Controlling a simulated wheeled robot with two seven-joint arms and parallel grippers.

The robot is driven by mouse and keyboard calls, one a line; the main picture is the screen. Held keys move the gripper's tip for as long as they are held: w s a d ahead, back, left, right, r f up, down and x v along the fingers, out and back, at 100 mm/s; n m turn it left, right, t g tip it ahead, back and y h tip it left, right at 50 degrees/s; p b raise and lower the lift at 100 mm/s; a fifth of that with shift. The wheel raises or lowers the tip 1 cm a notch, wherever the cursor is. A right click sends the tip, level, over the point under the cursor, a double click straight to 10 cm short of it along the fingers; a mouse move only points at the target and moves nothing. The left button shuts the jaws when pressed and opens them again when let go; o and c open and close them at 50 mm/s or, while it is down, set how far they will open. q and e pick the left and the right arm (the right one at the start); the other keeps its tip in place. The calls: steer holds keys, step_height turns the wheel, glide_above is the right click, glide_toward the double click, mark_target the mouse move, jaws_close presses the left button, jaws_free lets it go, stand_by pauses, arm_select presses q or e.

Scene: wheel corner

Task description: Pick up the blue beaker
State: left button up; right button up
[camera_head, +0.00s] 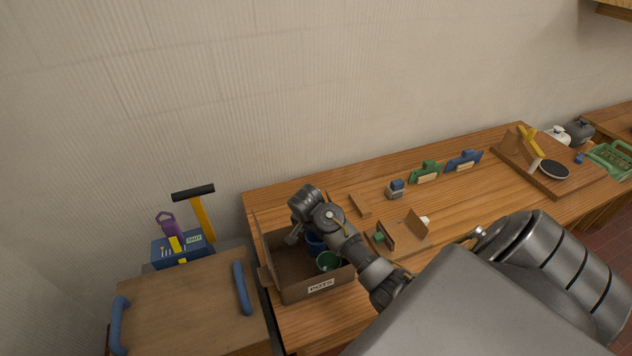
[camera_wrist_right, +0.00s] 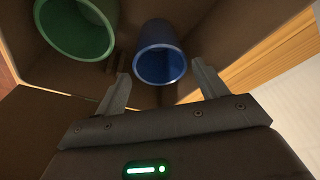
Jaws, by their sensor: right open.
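The blue beaker (camera_head: 314,243) stands in a brown box labelled "POTS" (camera_head: 287,287) at the near left of the workbench. My right arm partly covers it in the head view. In the right wrist view the blue beaker (camera_wrist_right: 160,54) shows its open rim, between and just beyond the fingertips of my right gripper (camera_wrist_right: 159,76). The right gripper (camera_head: 293,238) is open, reaching down into the box, with a finger on either side of the beaker's rim; I cannot tell whether they touch it. My left gripper is not in view.
A green beaker (camera_head: 327,261) stands beside the blue one in the box, also seen in the right wrist view (camera_wrist_right: 78,26). The box walls are close around the gripper. A wooden holder (camera_head: 408,238) lies to the right. A wooden cart (camera_head: 185,305) stands to the left.

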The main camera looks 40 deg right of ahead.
steer(key=shift+x, duration=1.5)
steer(key=shift+d, duration=0.1)
steer(key=shift+r, duration=0.1)
steer(key=shift+c, duration=0.3)
steer(key=c, duration=0.9)
steer(key=shift+c, duration=0.6)
steer(key=shift+w+r, duration=0.1)
